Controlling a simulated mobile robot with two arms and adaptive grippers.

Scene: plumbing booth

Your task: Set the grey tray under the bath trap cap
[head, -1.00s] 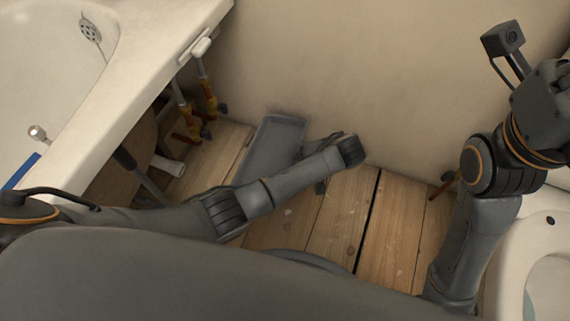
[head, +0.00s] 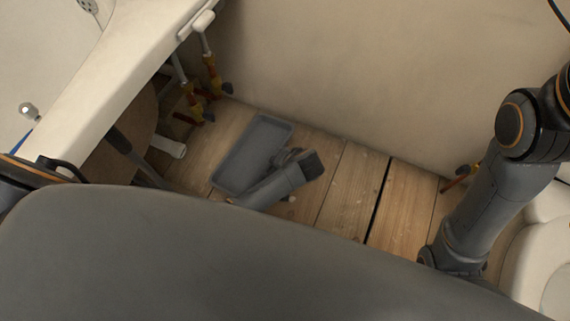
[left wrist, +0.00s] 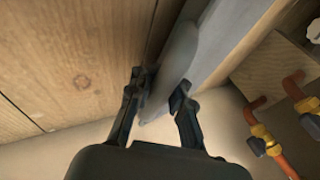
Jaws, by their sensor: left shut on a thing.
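The grey tray (head: 250,146) is a long shallow rectangle low over the floorboards, right of the bath, in the head view. My left gripper (head: 287,157) is at its right long side, shut on its rim; the wrist housing hides part of the tray. The left wrist view shows the jaws (left wrist: 160,88) closed around the tray's edge (left wrist: 226,40). Whether the tray touches the floor is unclear. A white pipe end (head: 168,147) sticks out under the bath, left of the tray; I cannot tell whether it is the trap cap. My right gripper is out of frame.
The bath (head: 110,115) overhangs on the left. Copper pipes with valves (head: 195,104) stand at its far end by the wall (head: 370,80). A white fixture (head: 535,260) is at the right. The floorboards (head: 345,195) right of the tray are clear.

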